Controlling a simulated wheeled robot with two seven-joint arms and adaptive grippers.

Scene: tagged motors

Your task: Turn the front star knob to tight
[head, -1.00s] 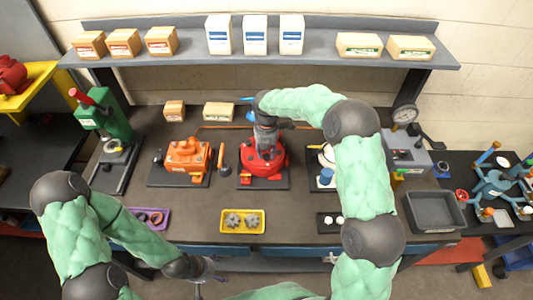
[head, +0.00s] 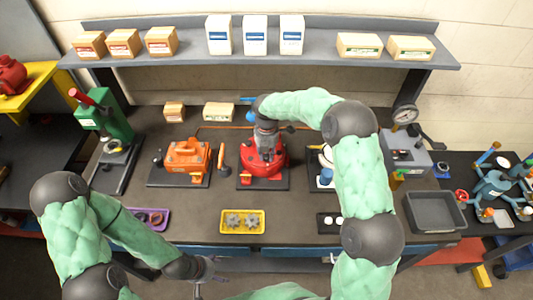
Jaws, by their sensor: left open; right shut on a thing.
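A red motor (head: 266,166) sits on a dark base plate (head: 263,184) in the middle of the bench. My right arm reaches over it from the right, and my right gripper (head: 265,145) points down onto the top of the red motor. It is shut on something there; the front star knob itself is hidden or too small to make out. My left gripper (head: 212,276) is open and empty, low in front of the bench edge, well apart from the motors.
An orange motor (head: 188,158) stands left of the red one, and a partly hidden white and blue one (head: 326,172) right. A yellow tray (head: 263,232) with grey star-shaped parts and a purple tray (head: 166,222) lie in front. A grey bin (head: 435,212) is at right.

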